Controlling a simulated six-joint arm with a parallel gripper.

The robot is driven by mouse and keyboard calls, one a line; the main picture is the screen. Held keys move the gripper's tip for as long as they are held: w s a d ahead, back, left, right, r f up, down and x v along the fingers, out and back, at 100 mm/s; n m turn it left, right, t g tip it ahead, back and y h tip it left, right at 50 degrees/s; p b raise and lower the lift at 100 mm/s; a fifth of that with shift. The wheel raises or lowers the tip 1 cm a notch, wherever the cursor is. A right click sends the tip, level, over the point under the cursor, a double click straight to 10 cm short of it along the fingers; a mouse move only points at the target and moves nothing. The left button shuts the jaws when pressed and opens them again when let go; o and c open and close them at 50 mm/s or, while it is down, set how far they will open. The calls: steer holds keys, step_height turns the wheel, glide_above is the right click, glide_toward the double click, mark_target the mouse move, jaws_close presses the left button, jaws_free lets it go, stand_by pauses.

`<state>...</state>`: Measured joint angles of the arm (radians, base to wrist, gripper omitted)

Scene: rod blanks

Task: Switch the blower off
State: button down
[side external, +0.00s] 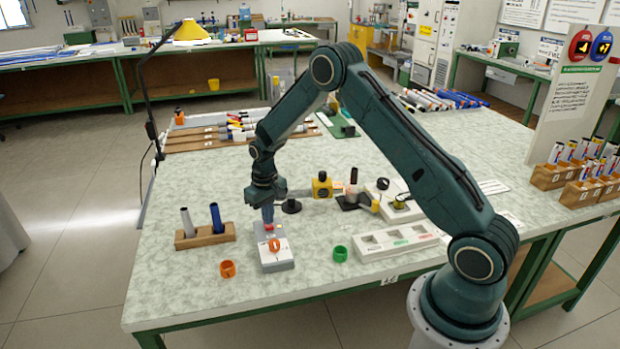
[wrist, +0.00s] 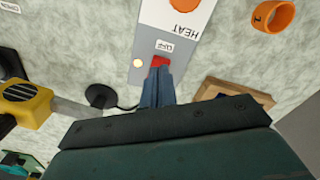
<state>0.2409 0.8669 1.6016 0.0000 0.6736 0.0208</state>
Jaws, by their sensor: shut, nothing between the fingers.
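The control box (side external: 278,262) is a pale grey block at the front left of the table. In the wrist view it carries a red switch (wrist: 160,61) beside an "OFF" label, a pale round lamp (wrist: 138,64), and an orange knob (wrist: 181,3) by the word "HEAT". My gripper (side external: 268,222) points down over the box's far end, shut and empty. In the wrist view its fingertips (wrist: 158,76) are right at the red switch and partly hide it; I cannot tell whether they press it. The yellow blower (side external: 322,185) stands behind the box, its grey nozzle visible in the wrist view (wrist: 25,107).
A wooden block (side external: 205,236) with two upright rods stands left of the box. An orange ring (side external: 228,268) and a green ring (side external: 340,253) lie nearby. A white tray (side external: 398,240) is to the right. A black round stand (side external: 291,206) is close behind the gripper.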

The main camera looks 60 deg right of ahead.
steer(key=shift+f, duration=0.8)
stand_by(0.7)
steer(key=shift+r, duration=0.1)
steer(key=shift+r, duration=3.45)
